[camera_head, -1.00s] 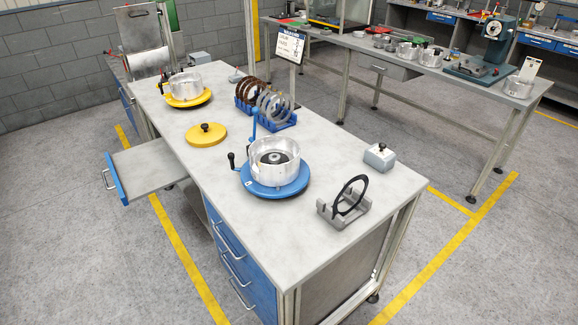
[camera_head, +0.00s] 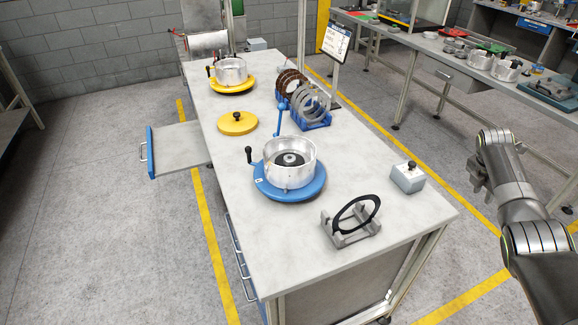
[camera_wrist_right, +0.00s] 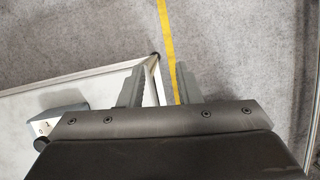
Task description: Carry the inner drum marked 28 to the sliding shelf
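A silver drum (camera_head: 290,163) stands on a round blue turntable (camera_head: 290,190) on the near half of the workbench, with a dark hub inside. Another silver drum (camera_head: 231,70) stands on a yellow turntable (camera_head: 232,87) at the far end. I cannot read a 28 on either one. The sliding shelf (camera_head: 180,150) is a grey board with a blue front, pulled out at the bench's left side, and is empty. My right gripper (camera_head: 477,172) is off the bench's right side, apart from the drums. In the right wrist view its fingers (camera_wrist_right: 160,85) are apart and empty. My left gripper is not in view.
A black ring in a grey stand (camera_head: 352,222) and a small grey box with a black knob (camera_head: 407,177) sit near the bench's right end. Blue racks of rings (camera_head: 314,122) and a yellow lid (camera_head: 238,123) stand farther back. Another bench holds more drums (camera_head: 506,70).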

